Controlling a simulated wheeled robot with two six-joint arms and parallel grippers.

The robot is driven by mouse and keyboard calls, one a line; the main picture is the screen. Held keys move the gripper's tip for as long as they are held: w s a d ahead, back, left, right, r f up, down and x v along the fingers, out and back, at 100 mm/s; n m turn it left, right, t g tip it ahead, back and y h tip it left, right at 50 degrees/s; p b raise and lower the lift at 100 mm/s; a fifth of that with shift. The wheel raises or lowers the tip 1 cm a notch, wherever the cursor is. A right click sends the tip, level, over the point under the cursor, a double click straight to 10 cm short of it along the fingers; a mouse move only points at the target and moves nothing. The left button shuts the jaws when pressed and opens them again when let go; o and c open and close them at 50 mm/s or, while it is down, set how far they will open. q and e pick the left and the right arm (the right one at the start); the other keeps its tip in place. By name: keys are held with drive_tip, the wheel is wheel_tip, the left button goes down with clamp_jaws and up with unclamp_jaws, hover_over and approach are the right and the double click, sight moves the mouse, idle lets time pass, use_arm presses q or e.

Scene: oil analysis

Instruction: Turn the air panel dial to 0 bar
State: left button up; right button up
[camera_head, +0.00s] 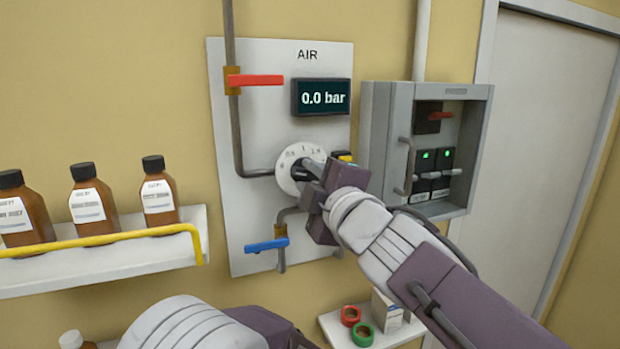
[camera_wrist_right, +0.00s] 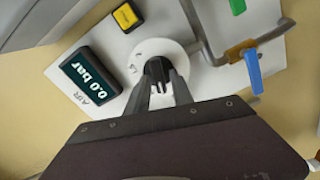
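The air panel (camera_head: 260,130) is a white plate on the wall, labelled AIR. Its dark display (camera_head: 322,97) reads 0.0 bar; the display also shows in the right wrist view (camera_wrist_right: 90,76). The white round dial (camera_head: 289,161) has printed marks and a dark knob (camera_wrist_right: 155,68) at its centre. My right gripper (camera_wrist_right: 160,78) is at the dial, with its two fingers closed on either side of the knob. In the head view the gripper hides the dial's lower right part. Of my left arm only links show at the bottom; its fingers are not visible.
The panel carries a red lever (camera_head: 256,80), a blue lever (camera_head: 267,245) and a yellow-black part (camera_wrist_right: 127,17). A grey switch box (camera_head: 376,130) stands close on the right. A shelf with a yellow rail (camera_head: 120,235) and brown bottles (camera_head: 95,205) is at left.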

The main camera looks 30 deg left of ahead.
idle(0.3)
drive_tip(key=b+v, duration=0.2)
drive_tip(key=v, duration=0.6)
drive_tip(key=shift+s+d, duration=0.25)
drive_tip(key=shift+d, duration=0.05)
